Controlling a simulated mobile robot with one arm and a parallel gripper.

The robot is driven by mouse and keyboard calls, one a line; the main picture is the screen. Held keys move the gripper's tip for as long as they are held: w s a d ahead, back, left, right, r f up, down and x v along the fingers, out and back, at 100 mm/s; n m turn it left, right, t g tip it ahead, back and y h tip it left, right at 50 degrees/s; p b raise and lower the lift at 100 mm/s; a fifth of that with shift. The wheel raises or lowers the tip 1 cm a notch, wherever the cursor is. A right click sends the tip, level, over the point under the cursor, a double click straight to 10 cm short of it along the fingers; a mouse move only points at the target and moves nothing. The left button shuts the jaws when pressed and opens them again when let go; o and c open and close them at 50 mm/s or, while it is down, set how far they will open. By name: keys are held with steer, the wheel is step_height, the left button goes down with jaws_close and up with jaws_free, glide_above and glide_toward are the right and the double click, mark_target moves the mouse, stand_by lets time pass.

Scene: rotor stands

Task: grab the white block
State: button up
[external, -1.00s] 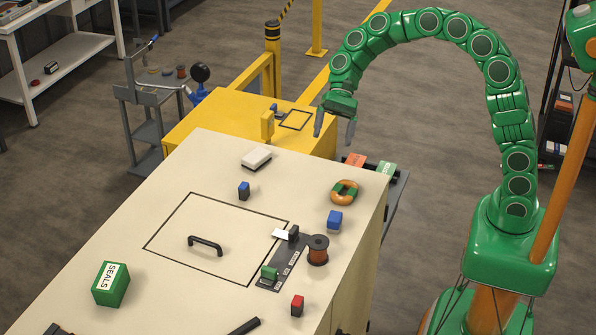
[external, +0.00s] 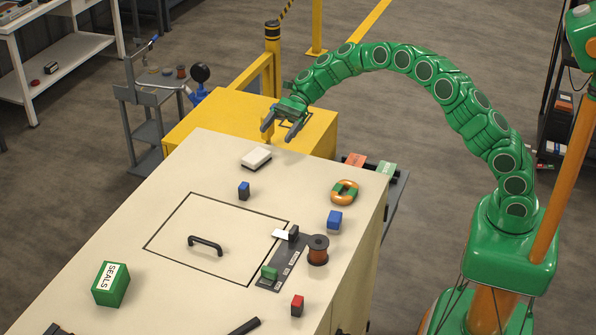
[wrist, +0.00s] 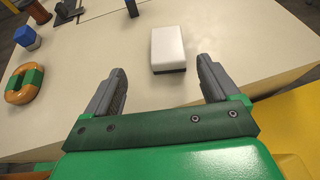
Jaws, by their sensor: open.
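The white block (external: 256,158) lies flat on the cream cabinet top near its far edge. It has a white top and a dark base. In the wrist view the white block (wrist: 168,48) lies ahead of the fingertips, roughly between their lines and a little right of centre. My gripper (external: 280,131) is open and empty, above and beyond the block on the side of the yellow cabinet. Its two grey fingers also show in the wrist view (wrist: 162,72), apart, with nothing between them.
A blue block (external: 244,190) stands nearest the white block. An orange and green ring (external: 344,192), another blue block (external: 334,220) and a copper spool (external: 318,250) lie to the right. The yellow cabinet (external: 200,122) adjoins the far edge. The top around the white block is clear.

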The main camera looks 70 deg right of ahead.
mark_target(263, 149)
steer(key=shift+m, duration=0.3)
steer(key=shift+w+a+f, duration=0.4)
steer(key=shift+a+f, duration=0.35)
steer(key=shift+a, duration=0.2)
steer(key=shift+w+a+f, duration=0.35)
steer(key=shift+a+f, duration=0.4)
steer(key=shift+a, duration=0.25)
steer(key=shift+w+a+f, duration=0.4)
steer(key=shift+a+f, duration=0.35)
steer(key=shift+a, duration=0.2)
steer(key=c, duration=1.1)
